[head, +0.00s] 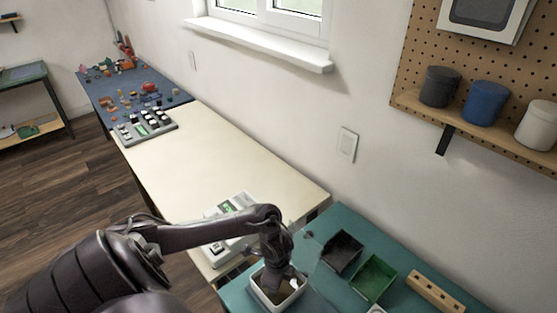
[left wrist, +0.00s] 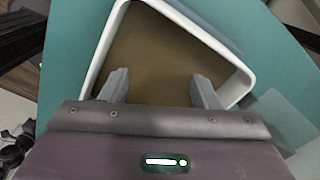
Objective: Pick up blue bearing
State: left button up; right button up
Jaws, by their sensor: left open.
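No blue bearing can be made out in either view. My left gripper (head: 287,283) is over a white-rimmed bin (head: 256,295) at the near edge of the green table. In the left wrist view the gripper (left wrist: 160,84) is open, with its two fingers apart and nothing between them. Below them the bin (left wrist: 214,46) shows a plain brown floor with nothing seen on it. The part of the bin nearest the wrist is hidden by the gripper body. My right gripper is not in view.
A black bin (head: 342,251), a green bin (head: 374,280) and a wooden block with holes (head: 436,291) stand right of the white bin on the green table (head: 405,262). A cream table (head: 215,160) has clear room in its middle. Jars, including a blue one (head: 485,104), sit on a shelf.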

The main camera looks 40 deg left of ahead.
pick_arm(q)
jog(key=c, duration=1)
jog(key=shift+c, duration=0.2)
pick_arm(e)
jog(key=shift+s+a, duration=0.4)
pick_arm(q)
jog(key=shift+r, duration=0.4)
notch_tip(320, 180, up, 6)
jog(key=shift+w+r+p, duration=0.1)
jog(key=shift+r+p, duration=0.15)
jog(key=shift+p, duration=0.2)
notch_tip(320, 180, up, 13)
jog(key=p, duration=0.5)
jog(key=shift+f, duration=0.15)
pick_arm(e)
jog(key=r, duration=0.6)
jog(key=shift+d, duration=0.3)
